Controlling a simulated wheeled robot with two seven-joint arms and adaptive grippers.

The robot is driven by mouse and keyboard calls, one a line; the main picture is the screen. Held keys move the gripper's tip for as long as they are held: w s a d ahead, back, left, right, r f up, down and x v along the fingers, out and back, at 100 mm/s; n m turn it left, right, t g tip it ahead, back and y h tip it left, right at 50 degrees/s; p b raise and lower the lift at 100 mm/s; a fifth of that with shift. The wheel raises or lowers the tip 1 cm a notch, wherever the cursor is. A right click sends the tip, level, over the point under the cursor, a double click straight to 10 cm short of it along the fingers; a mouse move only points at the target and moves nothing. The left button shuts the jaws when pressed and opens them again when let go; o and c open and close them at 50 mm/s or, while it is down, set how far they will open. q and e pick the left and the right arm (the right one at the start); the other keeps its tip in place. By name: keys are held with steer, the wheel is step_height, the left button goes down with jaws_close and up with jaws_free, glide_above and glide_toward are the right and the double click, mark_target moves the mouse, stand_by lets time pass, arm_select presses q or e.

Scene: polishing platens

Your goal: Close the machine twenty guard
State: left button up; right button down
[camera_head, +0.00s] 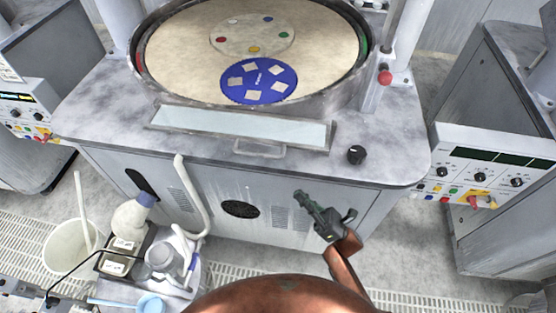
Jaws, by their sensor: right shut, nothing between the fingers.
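The polishing machine (90,110) stands in front of me, with a round pale platen (180,50) in its basin. A framed pale panel (240,127), which looks like the guard, sits low across the front of the basin. A grey bar handle (258,150) is at its lower edge. I cannot read a machine number. My right gripper (300,196) is shut and empty. It appears in front of the machine's front cabinet, below and right of the handle, apart from it. My left gripper is out of view.
A blue disc (268,88) lies on the platen. A black knob (356,154) is on the worktop. A red knob (385,76) is by the right post. A bucket (62,255) and a bottle (130,218) stand lower left. A control panel (490,160) is at right.

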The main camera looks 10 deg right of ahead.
arm_select(q)
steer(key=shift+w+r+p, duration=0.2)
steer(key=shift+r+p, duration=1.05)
steer(key=shift+p, duration=0.1)
arm_select(e)
steer(key=w+a+r, duration=0.2)
steer(key=a+r, duration=0.1)
steer(key=r, duration=0.3)
steer(key=w+a+r+n+g+y, duration=0.1)
steer(key=w+a+r, duration=0.1)
steer(key=r, duration=0.4)
steer(key=shift+a+n, duration=0.3)
steer(key=shift+a, duration=0.3)
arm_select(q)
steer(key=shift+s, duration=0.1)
